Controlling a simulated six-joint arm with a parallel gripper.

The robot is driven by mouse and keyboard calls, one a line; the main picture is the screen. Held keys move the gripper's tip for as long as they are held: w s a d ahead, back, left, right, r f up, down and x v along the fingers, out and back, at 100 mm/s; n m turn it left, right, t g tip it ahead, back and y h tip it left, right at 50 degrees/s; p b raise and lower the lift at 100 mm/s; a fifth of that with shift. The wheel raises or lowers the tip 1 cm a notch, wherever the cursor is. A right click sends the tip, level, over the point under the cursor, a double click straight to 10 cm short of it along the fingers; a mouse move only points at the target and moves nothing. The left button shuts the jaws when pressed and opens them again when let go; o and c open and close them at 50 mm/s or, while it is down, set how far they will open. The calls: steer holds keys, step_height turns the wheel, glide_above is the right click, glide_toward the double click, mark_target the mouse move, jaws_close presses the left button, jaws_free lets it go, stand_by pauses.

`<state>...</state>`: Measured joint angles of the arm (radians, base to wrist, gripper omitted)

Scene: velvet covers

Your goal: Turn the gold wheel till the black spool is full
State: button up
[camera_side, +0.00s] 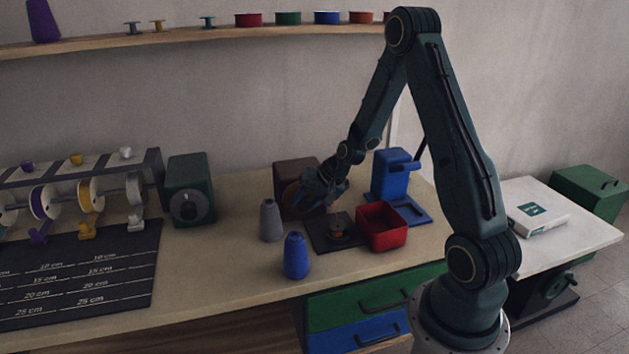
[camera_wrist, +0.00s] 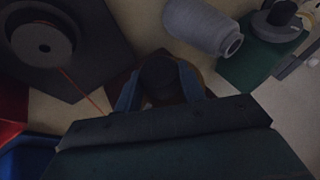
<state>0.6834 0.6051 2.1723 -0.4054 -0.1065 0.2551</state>
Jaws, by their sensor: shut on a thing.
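The gold wheel (camera_side: 289,196) is on the front of a brown box (camera_side: 290,173), partly hidden by my gripper (camera_side: 317,194). In the wrist view my gripper (camera_wrist: 159,92) has its two bluish fingers closed on a dark round knob (camera_wrist: 158,73), apparently the wheel's handle; little of the gold rim shows there. The black spool (camera_wrist: 42,40) lies on a dark plate, with a thin orange thread running from it toward the wheel. In the side view the spool (camera_side: 338,229) shows some orange on it. How full it is cannot be told.
A red bin (camera_side: 382,228) stands just right of the spool's plate. A grey cone (camera_side: 270,221) and a blue cone (camera_side: 296,256) stand to the left. A blue stand (camera_side: 395,175) is behind the bin. A green machine (camera_side: 190,190) stands farther left.

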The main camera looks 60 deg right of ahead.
steer(key=t+y, duration=0.1)
steer(key=m+t+y, duration=0.1)
steer(key=t, duration=0.1)
steer(key=shift+s+d+f+y, duration=0.2)
steer(key=shift+y, duration=0.1)
steer(key=shift+f+m+t+y, duration=0.15)
steer(key=shift+m+t+y, duration=0.35)
steer(key=shift+t+y, duration=0.8)
steer(key=shift+t, duration=0.5)
steer(key=o, duration=1)
steer(key=shift+c, duration=0.2)
